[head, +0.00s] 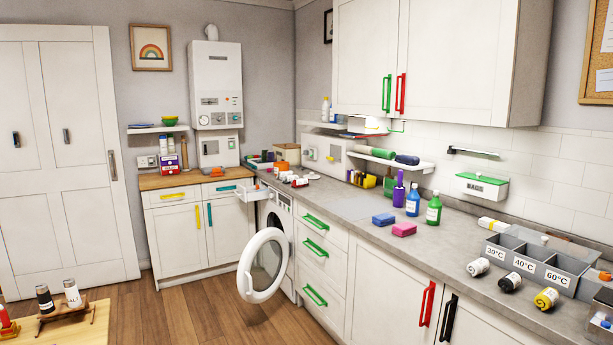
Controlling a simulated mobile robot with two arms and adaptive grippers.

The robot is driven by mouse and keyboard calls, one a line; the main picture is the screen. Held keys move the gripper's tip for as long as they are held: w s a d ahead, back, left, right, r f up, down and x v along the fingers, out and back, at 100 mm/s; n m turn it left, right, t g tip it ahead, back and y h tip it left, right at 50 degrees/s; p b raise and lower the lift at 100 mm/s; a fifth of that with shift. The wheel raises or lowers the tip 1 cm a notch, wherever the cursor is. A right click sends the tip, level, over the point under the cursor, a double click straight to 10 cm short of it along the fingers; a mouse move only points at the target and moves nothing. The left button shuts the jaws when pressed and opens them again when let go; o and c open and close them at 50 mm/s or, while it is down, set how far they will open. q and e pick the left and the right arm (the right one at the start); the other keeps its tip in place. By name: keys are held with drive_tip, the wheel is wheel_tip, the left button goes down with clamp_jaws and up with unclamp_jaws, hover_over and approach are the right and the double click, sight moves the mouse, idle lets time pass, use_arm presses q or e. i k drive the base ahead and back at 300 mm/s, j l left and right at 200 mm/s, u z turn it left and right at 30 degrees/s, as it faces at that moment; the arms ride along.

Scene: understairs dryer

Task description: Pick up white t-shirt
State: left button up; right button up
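I cannot clearly make out a white t-shirt. A small white roll with a dark mark (478,266) lies on the grey counter (400,245) in front of the sorting bin labelled 30°C (500,252). It may be rolled cloth, but I cannot tell. A black roll (510,282) and a yellow roll (546,298) lie to its right. Another white cylinder (491,223) lies behind the bins. Neither of my grippers is in view.
A washing machine stands under the counter with its round door (263,265) open into the room. Blue (384,219) and pink (404,229) sponges and several bottles stand along the counter. A wooden table (70,325) is at bottom left. The floor between is clear.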

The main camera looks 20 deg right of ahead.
sight(281, 175)
drive_tip(key=i+l+z, duration=0.15)
drive_tip(key=i+l, duration=0.25)
drive_tip(key=i+l+z, duration=0.15)
drive_tip(key=i+l, duration=0.15)
drive_tip(key=i, duration=0.25)
drive_tip(key=i+l+z, duration=0.15)
drive_tip(key=i, duration=0.35)
drive_tip(key=i+j+z, duration=0.1)
drive_tip(key=i+j, duration=0.15)
drive_tip(key=i, duration=0.25)
drive_tip(key=i+j+z, duration=0.1)
drive_tip(key=i+j, duration=0.25)
drive_tip(key=i, duration=0.15)
drive_tip(key=i+j+z, duration=0.1)
drive_tip(key=i+j, duration=0.25)
drive_tip(key=i, duration=0.15)
drive_tip(key=k, duration=1)
drive_tip(key=z, duration=0.4)
drive_tip(key=k+z, duration=0.1)
drive_tip(key=z, duration=0.7)
drive_tip(key=l+z, duration=0.1)
drive_tip(key=z, duration=0.3)
drive_tip(key=i+j+z, duration=0.2)
drive_tip(key=j, duration=0.95)
drive_tip(key=j+z, duration=0.2)
drive_tip(key=j, duration=0.9)
drive_tip(key=i+j, duration=0.1)
drive_tip(key=j, duration=1.85)
drive_tip(key=i+j, duration=0.15)
drive_tip(key=j, duration=0.85)
